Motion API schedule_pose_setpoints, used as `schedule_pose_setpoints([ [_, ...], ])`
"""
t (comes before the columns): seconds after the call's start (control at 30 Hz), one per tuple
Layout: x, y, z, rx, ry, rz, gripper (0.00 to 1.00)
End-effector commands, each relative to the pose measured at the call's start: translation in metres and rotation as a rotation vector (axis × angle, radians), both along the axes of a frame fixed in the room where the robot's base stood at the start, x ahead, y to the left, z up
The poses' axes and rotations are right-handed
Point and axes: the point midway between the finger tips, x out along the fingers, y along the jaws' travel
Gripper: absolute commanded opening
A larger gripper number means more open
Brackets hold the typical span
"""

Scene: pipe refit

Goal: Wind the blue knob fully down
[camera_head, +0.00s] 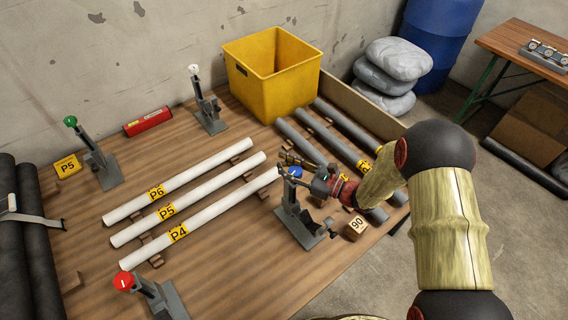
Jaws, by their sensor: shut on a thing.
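The blue knob (297,171) sits on top of a grey clamp stand (297,222) at the right front part of the wooden table. My gripper (289,168) reaches in from the right at the knob's height and is shut on the blue knob. Its fingers and body hide part of the knob and the screw below it. The knob's exact height on its screw cannot be told from this view.
Similar stands carry a red knob (123,281), a green knob (70,121) and a white knob (194,69). White pipes, such as P4 (200,226), lie left of the blue stand. A yellow bin (285,90) stands behind; a small block marked 90 (356,228) sits right.

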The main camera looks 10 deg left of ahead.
Motion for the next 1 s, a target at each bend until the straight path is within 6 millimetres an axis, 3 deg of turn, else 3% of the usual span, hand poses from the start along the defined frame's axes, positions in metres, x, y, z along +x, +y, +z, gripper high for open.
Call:
schedule_pose_setpoints([
  [0.7, -0.027, -0.001, -0.001, -0.001, 0.003, 0.645, 0.02],
  [1.0, -0.035, -0.004, -0.001, -0.001, 0.001, 0.845, 0.02],
])
